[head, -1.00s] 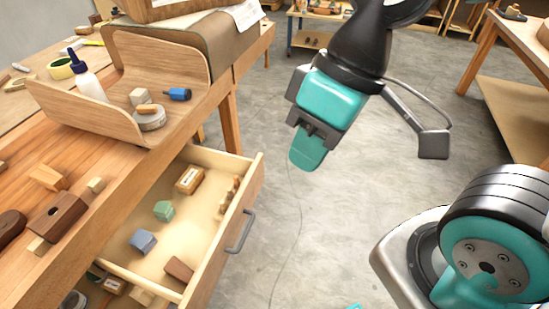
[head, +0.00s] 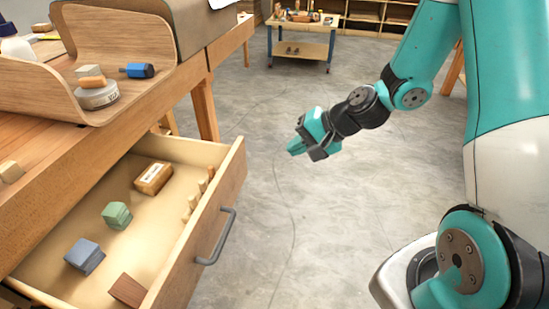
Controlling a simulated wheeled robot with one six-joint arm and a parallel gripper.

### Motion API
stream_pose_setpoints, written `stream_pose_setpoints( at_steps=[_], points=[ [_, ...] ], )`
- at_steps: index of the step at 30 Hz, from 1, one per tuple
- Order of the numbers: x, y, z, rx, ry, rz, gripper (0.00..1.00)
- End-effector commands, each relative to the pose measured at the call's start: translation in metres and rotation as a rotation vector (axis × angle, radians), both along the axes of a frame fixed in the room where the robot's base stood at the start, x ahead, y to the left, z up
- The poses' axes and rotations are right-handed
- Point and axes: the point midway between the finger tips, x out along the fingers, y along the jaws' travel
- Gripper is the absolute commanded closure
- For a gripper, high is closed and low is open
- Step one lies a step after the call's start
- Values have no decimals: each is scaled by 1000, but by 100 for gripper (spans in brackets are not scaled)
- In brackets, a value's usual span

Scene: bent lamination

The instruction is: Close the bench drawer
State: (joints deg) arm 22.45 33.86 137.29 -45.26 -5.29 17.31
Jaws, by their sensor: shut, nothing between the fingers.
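The bench drawer (head: 214,219) stands pulled out from under the wooden workbench (head: 62,176). Its wooden front carries a grey bar handle (head: 217,237). Inside lie a wood block with a label (head: 153,178), a green block (head: 117,215), a blue-grey block (head: 85,256), a brown block (head: 128,290) and several small pegs (head: 197,200) along the front. My gripper (head: 292,148) is shut and empty. It is in the air to the right of the drawer front, apart from it, pointing left.
A curved wooden tray (head: 40,87) on the bench holds a blue bottle (head: 137,70), a grey tin (head: 97,95) and small blocks. A bench leg (head: 205,108) stands behind the drawer. A small cart (head: 302,42) is at the back. The concrete floor right of the drawer is clear.

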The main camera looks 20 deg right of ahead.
Motion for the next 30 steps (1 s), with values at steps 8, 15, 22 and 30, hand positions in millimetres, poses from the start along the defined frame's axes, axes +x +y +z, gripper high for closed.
stream_pose_setpoints(
  at_steps=[8, 15, 22, 30],
  points=[
    [24, 34, -39, -2, 2, 9, 100],
    [48, 64, -59, -3, -4, 10, 100],
    [62, 81, -59, -3, 0, 6, 100],
    [64, 84, -59, -2, 1, 5, 100]
  ],
)
